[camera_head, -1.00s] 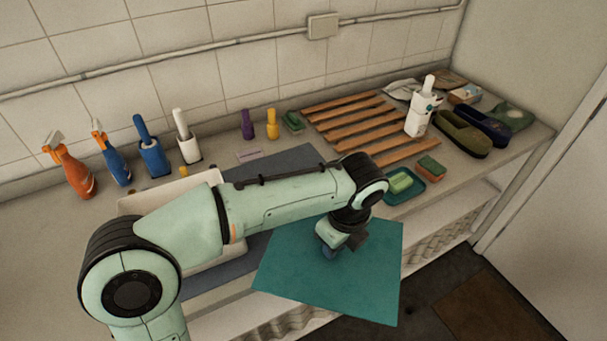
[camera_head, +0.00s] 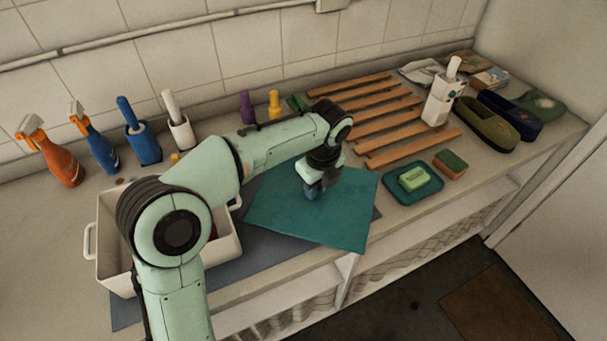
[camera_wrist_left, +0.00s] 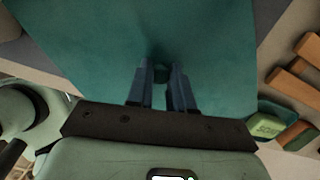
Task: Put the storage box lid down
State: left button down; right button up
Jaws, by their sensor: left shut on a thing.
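The storage box lid is a flat teal square panel (camera_head: 335,225), with its dark knob (camera_wrist_left: 161,72) showing in the left wrist view. My left gripper (camera_head: 316,191) points down at the middle of the lid and is shut on this knob; its blue fingers (camera_wrist_left: 162,88) flank it. The lid lies over the right part of a dark grey mat (camera_head: 245,262); I cannot tell whether it touches it. The cream storage box (camera_head: 112,250) stands open left of the lid, partly hidden behind my arm, with something red inside. My right gripper is not in view.
A teal soap dish (camera_head: 400,196) with green soap (camera_head: 413,179) sits close right of the lid, beside a sponge (camera_head: 451,163). A wooden slat rack (camera_head: 385,120) is behind. Spray bottles (camera_head: 52,160) line the back left. The counter's front edge is near the lid.

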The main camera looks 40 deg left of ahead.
pick_arm(q)
jog(key=w+a, duration=0.2)
jog(key=a, duration=0.3)
jog(key=shift+w+a+p, duration=0.15)
jog(key=shift+w+p, duration=0.2)
jog(key=shift+w, duration=0.05)
jog(key=shift+w+a+f, duration=0.1)
jog(key=shift+a+f, duration=0.05)
jog(key=shift+a, duration=0.2)
jog(key=shift+d+f+b, duration=0.1)
jog(key=shift+f+b, duration=0.2)
jog(key=shift+f, duration=1.3)
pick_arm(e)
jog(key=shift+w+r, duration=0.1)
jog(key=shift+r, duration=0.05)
pick_arm(q)
jog(key=shift+f, duration=0.2)
jog(key=c, duration=1)
grip_release()
jog(key=shift+r, duration=0.15)
notch_tip(320, 180, up, 12)
jog(key=d+p, duration=0.1)
jog(key=p, duration=0.1)
jog(key=shift+s+d+p, duration=0.2)
jog(key=shift+p, duration=0.15)
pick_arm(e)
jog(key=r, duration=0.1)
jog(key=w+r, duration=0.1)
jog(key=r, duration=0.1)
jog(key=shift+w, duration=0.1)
